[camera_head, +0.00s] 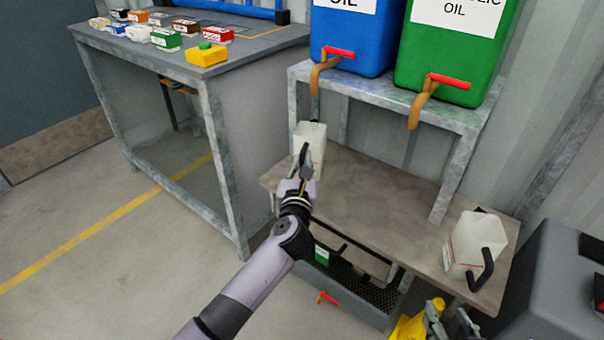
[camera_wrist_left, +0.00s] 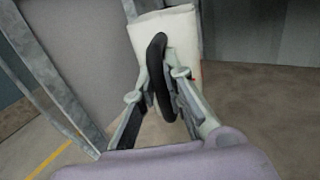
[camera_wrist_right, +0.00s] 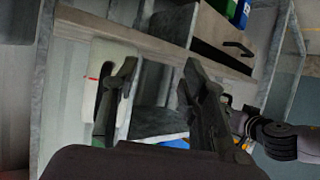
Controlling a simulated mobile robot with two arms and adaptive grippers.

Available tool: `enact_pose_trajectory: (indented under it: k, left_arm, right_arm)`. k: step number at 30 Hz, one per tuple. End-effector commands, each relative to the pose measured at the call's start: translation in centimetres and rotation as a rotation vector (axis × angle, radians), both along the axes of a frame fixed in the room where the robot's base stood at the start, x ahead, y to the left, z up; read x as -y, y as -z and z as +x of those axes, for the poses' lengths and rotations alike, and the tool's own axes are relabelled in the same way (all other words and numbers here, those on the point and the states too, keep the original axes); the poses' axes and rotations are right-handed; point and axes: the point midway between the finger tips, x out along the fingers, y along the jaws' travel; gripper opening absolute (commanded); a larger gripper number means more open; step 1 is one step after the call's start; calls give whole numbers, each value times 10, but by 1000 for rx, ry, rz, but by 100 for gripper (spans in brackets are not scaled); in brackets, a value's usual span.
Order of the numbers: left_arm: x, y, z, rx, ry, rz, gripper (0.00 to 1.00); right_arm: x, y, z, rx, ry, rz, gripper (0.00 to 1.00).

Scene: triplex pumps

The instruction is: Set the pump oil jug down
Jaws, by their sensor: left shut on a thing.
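A white jug (camera_head: 312,138) with a black handle is at the left end of the lower shelf (camera_head: 385,205), below the blue tank's tap. My left gripper (camera_head: 303,168) is shut on its handle; the left wrist view shows the black handle (camera_wrist_left: 158,75) between the fingers. The jug looks upright; I cannot tell whether its base touches the shelf. A second white jug (camera_head: 466,243) with a black handle stands at the shelf's right end. My right gripper (camera_wrist_right: 158,80) is open and empty, with a white jug (camera_wrist_right: 112,60) beside its left finger.
A blue oil tank (camera_head: 350,35) and a green oil tank (camera_head: 455,45) stand above, their taps overhanging the shelf. The middle of the shelf is clear. A bench (camera_head: 250,45) with several small boxes is at the left. A dark grated tray (camera_head: 350,290) is below the shelf.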

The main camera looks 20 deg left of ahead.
Motion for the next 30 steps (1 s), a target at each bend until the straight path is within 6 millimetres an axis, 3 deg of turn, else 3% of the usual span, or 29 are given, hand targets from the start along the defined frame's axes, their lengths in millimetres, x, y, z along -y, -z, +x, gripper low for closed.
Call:
enact_pose_trajectory:
  k: [3,9,25,26,30]
  left_arm:
    - [0,13,0,2,0,3,0]
    - [0,22,0,4,0,1,0]
    - [0,25,0,3,-1,1,0]
    - [0,26,0,2,-1,0,12]
    - [0,25,0,2,-1,0,21]
  right_arm:
    - [-8,-22,15,146,-10,35,40]
    - [-14,-52,25,301,-19,73,40]
    - [-16,-63,27,356,-22,86,40]
    - [-16,-64,27,358,-22,87,40]
    - [-16,-63,27,357,-22,87,40]
